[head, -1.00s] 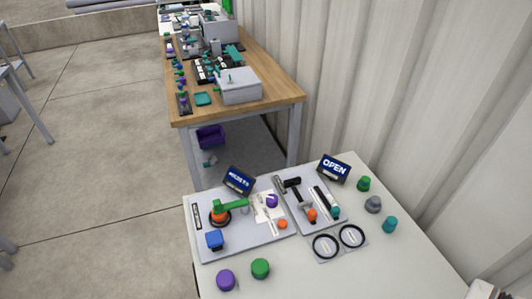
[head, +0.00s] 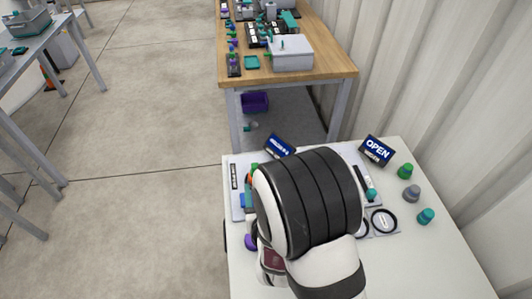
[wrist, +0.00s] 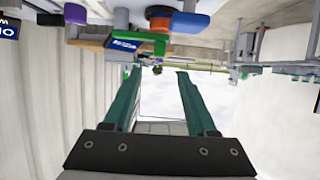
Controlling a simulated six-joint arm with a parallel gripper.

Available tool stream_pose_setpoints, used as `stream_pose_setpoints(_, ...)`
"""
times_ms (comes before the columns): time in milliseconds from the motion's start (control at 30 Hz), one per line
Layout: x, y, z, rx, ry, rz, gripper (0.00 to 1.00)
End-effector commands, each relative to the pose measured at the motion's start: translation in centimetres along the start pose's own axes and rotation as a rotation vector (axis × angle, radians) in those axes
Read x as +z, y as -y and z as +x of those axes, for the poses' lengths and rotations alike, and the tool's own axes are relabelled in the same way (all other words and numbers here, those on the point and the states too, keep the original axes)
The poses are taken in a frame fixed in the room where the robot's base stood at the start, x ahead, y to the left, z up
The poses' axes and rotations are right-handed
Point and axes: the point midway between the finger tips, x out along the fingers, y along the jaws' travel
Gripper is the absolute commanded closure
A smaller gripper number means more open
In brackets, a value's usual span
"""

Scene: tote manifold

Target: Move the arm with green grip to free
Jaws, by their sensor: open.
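The arm with the green grip is on the grey board (head: 236,205) at the left of the near table. In the head view my own arm hides most of it; only a bit of the green part (head: 251,169) shows, with orange beside it. In the wrist view, which looks upside down, a green piece (wrist: 139,37) with orange (wrist: 160,12) by it is near the top, probably the same arm. My gripper (wrist: 158,70) has two teal fingers, apart, with nothing between them. The head view hides the fingers. I cannot tell which position the grip is at.
An OPEN sign (head: 377,149) and another blue sign (head: 279,146) stand behind the boards. Green (head: 405,171), grey (head: 412,193) and teal (head: 426,215) knobs stand at the right. A purple knob (head: 250,242) and blue block (head: 245,201) are at the left.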

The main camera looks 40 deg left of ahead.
Motion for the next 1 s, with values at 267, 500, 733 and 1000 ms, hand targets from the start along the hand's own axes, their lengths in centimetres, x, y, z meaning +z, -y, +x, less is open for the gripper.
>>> stream_pose_setpoints(267,0.0,-0.1,8.0,0.002,-0.001,0.0,0.43)
stream_pose_setpoints(500,0.0,-0.1,11.5,0.001,0.0,0.001,0.43)
stream_pose_setpoints(733,0.0,-0.1,12.0,0.001,0.001,-0.001,0.43)
stream_pose_setpoints(1000,0.0,-0.1,11.9,0.001,0.001,0.0,0.71)
